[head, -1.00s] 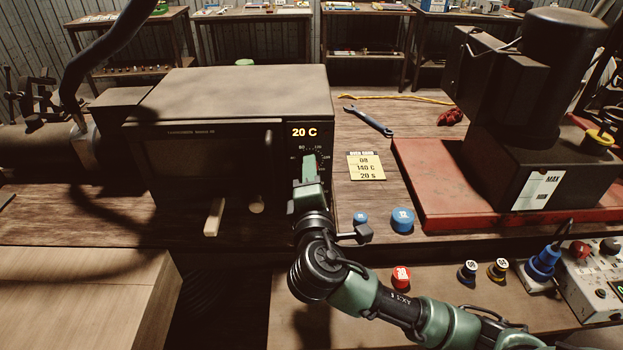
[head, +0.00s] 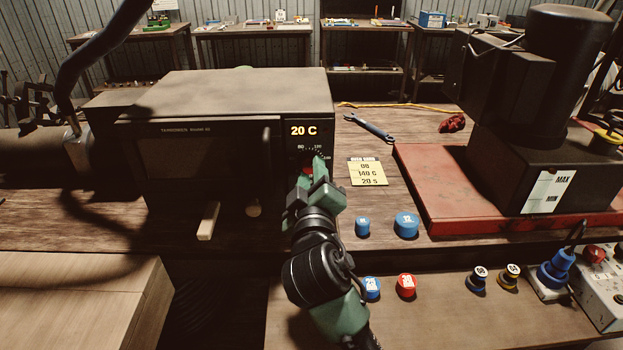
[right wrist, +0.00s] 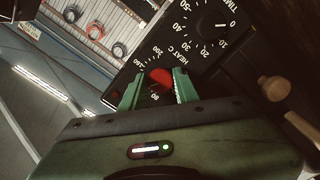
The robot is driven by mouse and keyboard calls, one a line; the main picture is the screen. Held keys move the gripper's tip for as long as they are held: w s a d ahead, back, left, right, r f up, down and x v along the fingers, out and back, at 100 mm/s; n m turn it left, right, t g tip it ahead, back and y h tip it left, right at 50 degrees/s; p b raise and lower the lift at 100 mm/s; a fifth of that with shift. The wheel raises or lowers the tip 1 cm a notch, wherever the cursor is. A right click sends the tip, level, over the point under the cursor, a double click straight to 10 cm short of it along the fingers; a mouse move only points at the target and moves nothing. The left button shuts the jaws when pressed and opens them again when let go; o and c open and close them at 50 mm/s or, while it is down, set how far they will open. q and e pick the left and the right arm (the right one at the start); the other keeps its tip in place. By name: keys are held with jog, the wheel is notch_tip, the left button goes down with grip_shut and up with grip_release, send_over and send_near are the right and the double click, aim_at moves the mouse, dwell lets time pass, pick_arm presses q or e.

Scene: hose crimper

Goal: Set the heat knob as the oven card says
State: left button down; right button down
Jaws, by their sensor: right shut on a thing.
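The dark oven (head: 232,95) stands on the bench, its display (head: 303,131) reading 20 C. The yellow oven card (head: 366,172) lies to its right and reads 08, 140 C, 20 s. My right gripper (head: 313,168) is at the oven's control panel, shut on the red heat knob. The right wrist view shows the red heat knob (right wrist: 160,80) between the green fingers, with the HEAT C scale around it partly covered by them. The TIMER dial (right wrist: 222,38) shows beside it. My left gripper is not in view.
A blue wrench (head: 370,126) lies behind the card. Blue caps (head: 406,225) and a red cap (head: 406,286) stand in front. A large dark machine (head: 535,110) on a red base is at the right. A wooden handle (head: 208,221) sticks out from the oven front.

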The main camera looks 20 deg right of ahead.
jog(key=shift+f+m+b, duration=0.25)
jog(key=shift+m+b, duration=0.15)
jog(key=shift+m, duration=0.9)
jog(key=shift+a, duration=0.1)
jog(key=c, duration=1.2)
grip_release()
jog(key=shift+c, duration=0.2)
jog(key=shift+o, duration=0.8)
jog(key=shift+r, duration=0.15)
